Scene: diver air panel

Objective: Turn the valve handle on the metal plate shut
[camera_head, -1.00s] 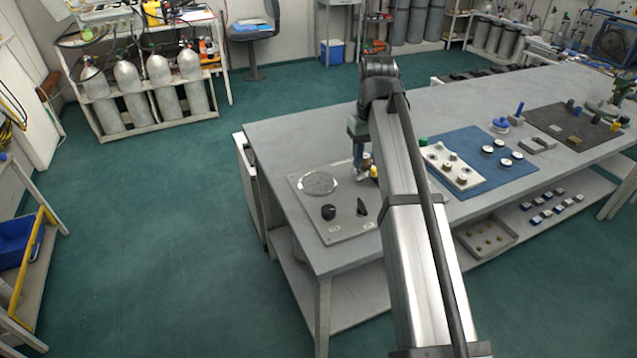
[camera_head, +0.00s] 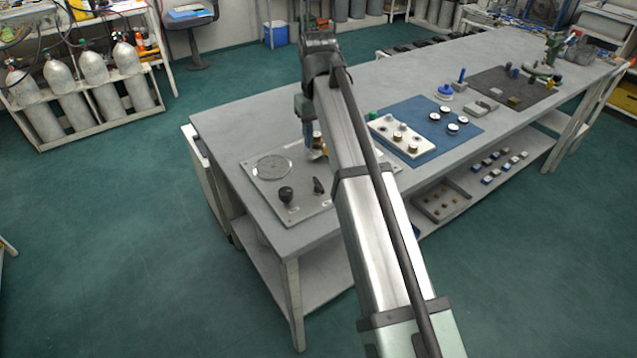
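The grey metal plate (camera_head: 258,187) lies on the near left end of the workbench. It carries a round pale disc (camera_head: 271,167), a black round knob (camera_head: 286,194) and a black pointed handle (camera_head: 318,186). My gripper (camera_head: 314,153) points down at the plate's far right edge, behind the disc and the black handle. A small yellow part (camera_head: 324,149) shows right beside the fingertips, partly hidden by my arm. I cannot tell whether it is the valve handle, whether the fingers touch it, or whether they are open.
My arm crosses the bench and hides the plate's right side. Right of it, a blue mat (camera_head: 465,122) bears a white block with several knobs (camera_head: 385,127) and several round caps. A dark mat (camera_head: 490,80) lies farther off. The bench's far left surface is clear.

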